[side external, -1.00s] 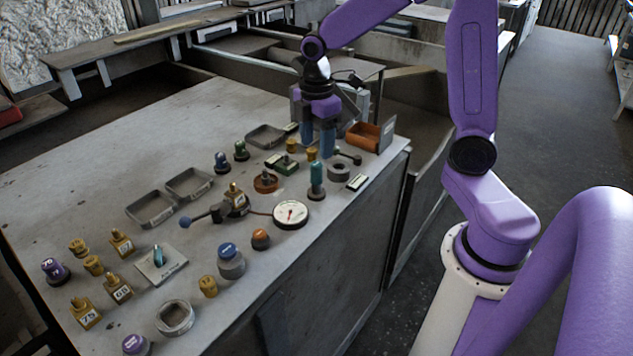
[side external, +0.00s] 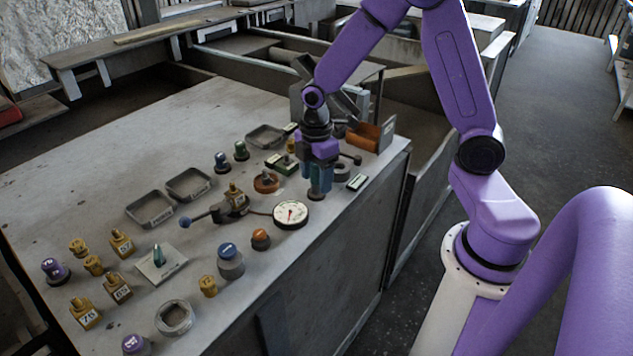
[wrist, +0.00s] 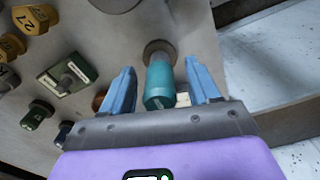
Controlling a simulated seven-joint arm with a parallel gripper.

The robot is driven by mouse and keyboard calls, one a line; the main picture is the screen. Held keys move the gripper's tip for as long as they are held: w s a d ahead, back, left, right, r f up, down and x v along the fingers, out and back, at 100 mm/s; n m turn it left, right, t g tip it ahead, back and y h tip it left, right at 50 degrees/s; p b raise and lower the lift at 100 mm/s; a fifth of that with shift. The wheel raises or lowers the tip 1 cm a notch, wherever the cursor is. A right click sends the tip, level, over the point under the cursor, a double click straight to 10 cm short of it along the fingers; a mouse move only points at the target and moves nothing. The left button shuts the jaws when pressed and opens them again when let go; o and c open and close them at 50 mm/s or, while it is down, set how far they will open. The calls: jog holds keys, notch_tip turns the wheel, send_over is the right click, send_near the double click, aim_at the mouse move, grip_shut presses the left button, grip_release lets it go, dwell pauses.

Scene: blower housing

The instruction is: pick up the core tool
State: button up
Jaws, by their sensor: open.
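The teal-handled tool, which I take to be the core tool (wrist: 159,84), stands upright on a dark round base in the wrist view. My gripper (wrist: 160,66) is open, with one blue finger on each side of the handle. Gaps show between both fingers and the tool, so nothing is gripped. In the side view my gripper (side external: 319,192) points down over the tool's spot near the table's right edge. Its fingers largely hide the tool there.
A white dial gauge (side external: 291,214) lies just in front of my gripper, and a round orange-brown part (side external: 266,182) stands to its left. A small teal piece sits on a plate (side external: 172,268) far left.

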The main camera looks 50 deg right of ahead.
grip_shut()
jog(key=shift+r, duration=0.15)
